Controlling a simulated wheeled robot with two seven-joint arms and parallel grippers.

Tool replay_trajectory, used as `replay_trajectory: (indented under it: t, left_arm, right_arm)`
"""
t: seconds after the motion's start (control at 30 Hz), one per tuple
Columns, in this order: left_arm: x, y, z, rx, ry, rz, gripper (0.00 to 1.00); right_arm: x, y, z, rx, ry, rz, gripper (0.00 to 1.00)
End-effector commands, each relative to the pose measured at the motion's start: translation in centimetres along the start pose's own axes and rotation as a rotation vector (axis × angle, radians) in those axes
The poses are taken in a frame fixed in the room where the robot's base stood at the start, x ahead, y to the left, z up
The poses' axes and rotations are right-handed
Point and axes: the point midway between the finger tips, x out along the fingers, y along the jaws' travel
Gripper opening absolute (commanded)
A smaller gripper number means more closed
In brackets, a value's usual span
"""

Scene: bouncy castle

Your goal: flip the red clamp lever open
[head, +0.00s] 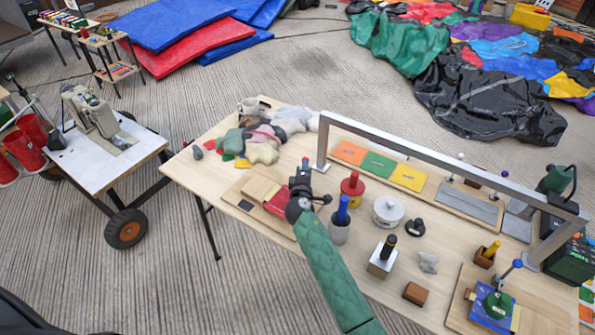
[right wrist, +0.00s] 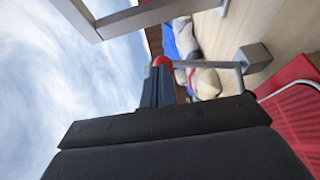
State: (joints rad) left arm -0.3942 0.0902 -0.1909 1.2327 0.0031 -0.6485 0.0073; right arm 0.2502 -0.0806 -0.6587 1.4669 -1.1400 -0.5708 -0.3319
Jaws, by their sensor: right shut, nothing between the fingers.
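The red clamp (head: 279,203) sits on a wooden board on the table, partly hidden behind my right gripper in the head view. In the right wrist view, its red body (right wrist: 298,108) is at the right edge. A grey metal lever (right wrist: 205,65) runs left from a grey block to a red ball knob (right wrist: 162,62). My right gripper (head: 304,166) is shut and empty, just right of the clamp. In the right wrist view the dark fingertips (right wrist: 158,72) are right at the red knob; I cannot tell whether they touch it. My left gripper is out of view.
A metal frame (head: 440,158) spans the table's back. A red-topped yellow object (head: 352,187), a grey cup with a blue handle (head: 340,228) and a white pot (head: 388,211) stand to the right. Crumpled cloths (head: 258,140) lie behind.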

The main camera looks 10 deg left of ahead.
Motion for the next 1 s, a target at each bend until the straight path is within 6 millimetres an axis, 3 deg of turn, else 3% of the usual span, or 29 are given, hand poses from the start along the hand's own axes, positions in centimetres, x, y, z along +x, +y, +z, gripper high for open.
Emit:
replay_trajectory:
  t: [0.5,1.0]
  left_arm:
    - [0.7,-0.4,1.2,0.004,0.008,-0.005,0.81]
    - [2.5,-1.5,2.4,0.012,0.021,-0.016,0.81]
  right_arm:
    - [1.5,0.4,1.0,0.023,0.001,-0.043,0.0]
    - [3.0,0.1,1.8,0.06,0.0,-0.116,0.0]
